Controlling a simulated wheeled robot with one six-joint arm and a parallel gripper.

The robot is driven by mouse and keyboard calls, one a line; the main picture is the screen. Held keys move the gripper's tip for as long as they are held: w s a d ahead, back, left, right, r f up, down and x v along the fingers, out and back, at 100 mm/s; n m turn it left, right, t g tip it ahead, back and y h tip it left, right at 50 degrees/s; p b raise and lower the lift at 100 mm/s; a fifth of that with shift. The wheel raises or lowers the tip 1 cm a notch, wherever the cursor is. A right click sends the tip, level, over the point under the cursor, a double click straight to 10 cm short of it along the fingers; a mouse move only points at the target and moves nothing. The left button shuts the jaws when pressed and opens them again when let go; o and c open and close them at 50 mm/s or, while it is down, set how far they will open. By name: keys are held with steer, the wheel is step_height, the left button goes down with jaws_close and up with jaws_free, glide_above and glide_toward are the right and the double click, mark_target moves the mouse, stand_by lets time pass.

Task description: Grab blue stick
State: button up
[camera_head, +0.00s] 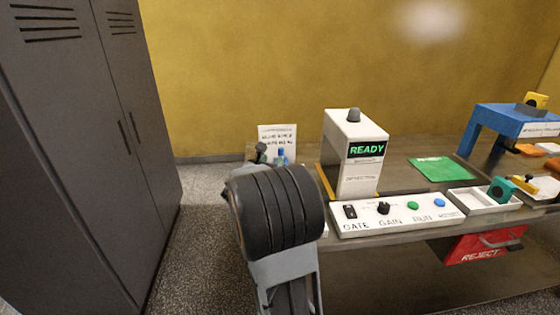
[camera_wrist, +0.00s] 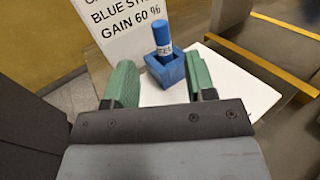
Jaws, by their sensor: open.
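The blue stick (camera_wrist: 162,36) stands upright in a small blue holder (camera_wrist: 166,72) on a white plate (camera_wrist: 245,88) in the wrist view. A light band with lettering goes round the stick. In the head view the stick (camera_head: 281,152) shows only as a small blue shape behind my arm. My gripper (camera_wrist: 158,66) is open and empty. Its green fingers lie to the left and right of the holder in the wrist view, with the stick beyond and between them. I cannot tell whether a finger touches the holder.
A white sign (camera_wrist: 113,20) reading "GAIN 60 %" stands behind the stick. Right of it are a white machine (camera_head: 356,160) showing READY and a control panel (camera_head: 395,214) with a switch, knob and buttons. A grey locker (camera_head: 70,140) stands left.

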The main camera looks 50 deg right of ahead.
mark_target(280, 154)
steer(key=shift+x, duration=3.55)
steer(key=shift+s, duration=0.1)
jaws_close()
